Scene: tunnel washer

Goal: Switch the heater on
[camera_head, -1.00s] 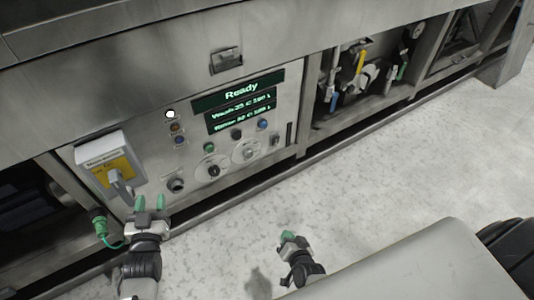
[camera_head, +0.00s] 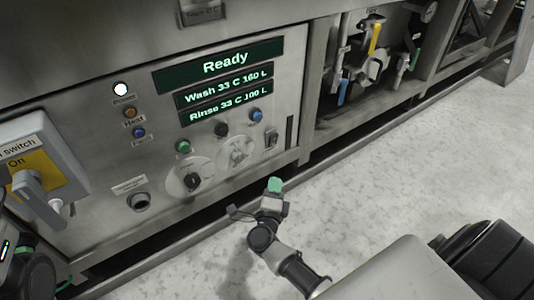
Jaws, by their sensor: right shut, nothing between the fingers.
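The control panel (camera_head: 105,180) fills the left half of the head view. Its dark displays (camera_head: 225,82) read Ready, Wash 33 C 160 L and Rinse 33 C 100 L. The power lamp (camera_head: 121,89) glows white; the orange lamp (camera_head: 129,113) below it, whose label seems to read Heat, looks dim. A rotary knob (camera_head: 192,181) and a second, pale dial (camera_head: 238,152) sit low on the panel. I cannot tell which control is the heater's. My right gripper (camera_head: 275,185) is shut and empty, in front of the panel's lower right. My left gripper's fingers are out of view.
A main switch box (camera_head: 38,150) marked On stands out at the left. Green (camera_head: 182,146), black (camera_head: 221,129) and blue (camera_head: 256,114) buttons line the panel. Valves and pipes (camera_head: 365,55) fill the bay to the right. The pale floor (camera_head: 420,170) is clear.

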